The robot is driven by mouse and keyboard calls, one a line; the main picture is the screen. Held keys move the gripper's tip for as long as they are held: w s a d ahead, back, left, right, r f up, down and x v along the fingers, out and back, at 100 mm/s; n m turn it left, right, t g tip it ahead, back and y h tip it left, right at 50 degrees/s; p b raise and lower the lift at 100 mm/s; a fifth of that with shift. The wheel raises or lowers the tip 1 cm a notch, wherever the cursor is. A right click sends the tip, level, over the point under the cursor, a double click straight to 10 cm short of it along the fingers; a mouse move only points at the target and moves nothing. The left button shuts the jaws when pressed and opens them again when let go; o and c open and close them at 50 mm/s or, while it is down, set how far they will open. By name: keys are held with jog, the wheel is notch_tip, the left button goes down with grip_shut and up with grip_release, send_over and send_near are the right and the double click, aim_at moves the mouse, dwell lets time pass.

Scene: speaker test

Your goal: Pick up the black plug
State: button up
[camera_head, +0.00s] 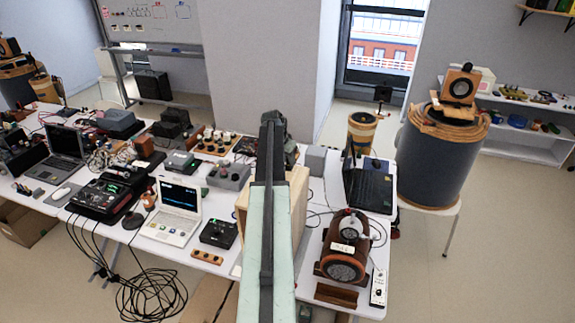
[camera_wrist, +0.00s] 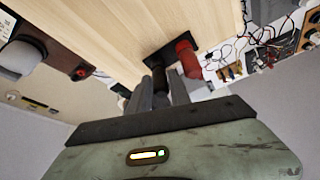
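The black plug (camera_wrist: 160,82) is in a dark socket plate on the side of a pale wooden box (camera_wrist: 115,30) in the wrist view. A red plug (camera_wrist: 188,60) is in the same plate, just right of it. My gripper (camera_wrist: 161,88) has its two grey fingers on either side of the black plug, apparently with narrow gaps. Whether they touch it is hard to tell. In the head view my arm covers much of the wooden box (camera_head: 299,195), and neither plug can be made out there.
The white table (camera_head: 376,308) is crowded. A brown speaker (camera_head: 345,262) stands right of the box and a laptop (camera_head: 368,188) behind it. A white laptop (camera_head: 178,208) and a small black device (camera_head: 218,233) are to the left. Cables lie on the floor.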

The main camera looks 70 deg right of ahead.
grip_shut()
jog(key=shift+r, duration=0.1)
jog(key=shift+r+p, duration=0.25)
jog(key=shift+p, duration=0.15)
notch_tip(320, 180, up, 3)
jog(key=p, duration=0.3)
jog(key=shift+r, duration=0.15)
jog(key=w+a+r+p, duration=0.1)
jog(key=w+a, duration=0.2)
jog(key=a, duration=1.2)
jog(key=shift+a, duration=0.35)
jog(key=shift+w, duration=0.1)
